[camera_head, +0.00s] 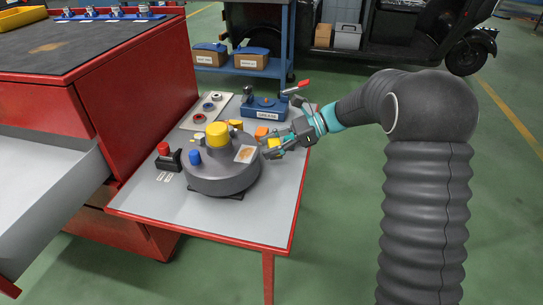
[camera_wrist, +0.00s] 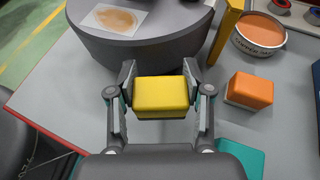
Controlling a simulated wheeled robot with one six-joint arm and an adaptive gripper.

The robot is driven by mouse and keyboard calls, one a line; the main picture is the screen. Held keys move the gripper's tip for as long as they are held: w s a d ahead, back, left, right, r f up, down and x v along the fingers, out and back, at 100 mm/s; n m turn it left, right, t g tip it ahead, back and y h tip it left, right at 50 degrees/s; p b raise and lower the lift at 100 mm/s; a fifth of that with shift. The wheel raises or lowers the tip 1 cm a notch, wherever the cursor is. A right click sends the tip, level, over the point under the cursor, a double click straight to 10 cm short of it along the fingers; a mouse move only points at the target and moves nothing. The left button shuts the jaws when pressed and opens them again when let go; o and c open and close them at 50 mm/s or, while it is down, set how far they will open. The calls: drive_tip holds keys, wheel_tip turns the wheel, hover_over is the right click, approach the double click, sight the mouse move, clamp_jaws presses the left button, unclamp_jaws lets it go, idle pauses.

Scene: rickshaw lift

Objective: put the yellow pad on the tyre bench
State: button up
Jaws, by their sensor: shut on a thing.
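My gripper (camera_head: 275,147) is shut on the yellow pad (camera_wrist: 162,97), a small block with its top visible between the two fingers in the wrist view. The pad also shows as a yellow patch (camera_head: 274,142) in the head view. The gripper is over the right side of a grey-topped table with red edges (camera_head: 225,222), next to a dark grey round housing (camera_head: 222,182). Whether the pad touches the tabletop is hard to tell. No label marks the tyre bench, so I cannot tell which surface it is.
An orange block (camera_wrist: 250,90) and a bowl with orange contents (camera_wrist: 259,32) lie right of the pad in the wrist view. A blue device (camera_head: 265,108) stands behind.

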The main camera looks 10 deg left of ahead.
drive_tip(key=shift+f, duration=1.95)
drive_tip(key=o, duration=1.1)
drive_tip(key=shift+f, duration=0.1)
drive_tip(key=shift+o, duration=0.2)
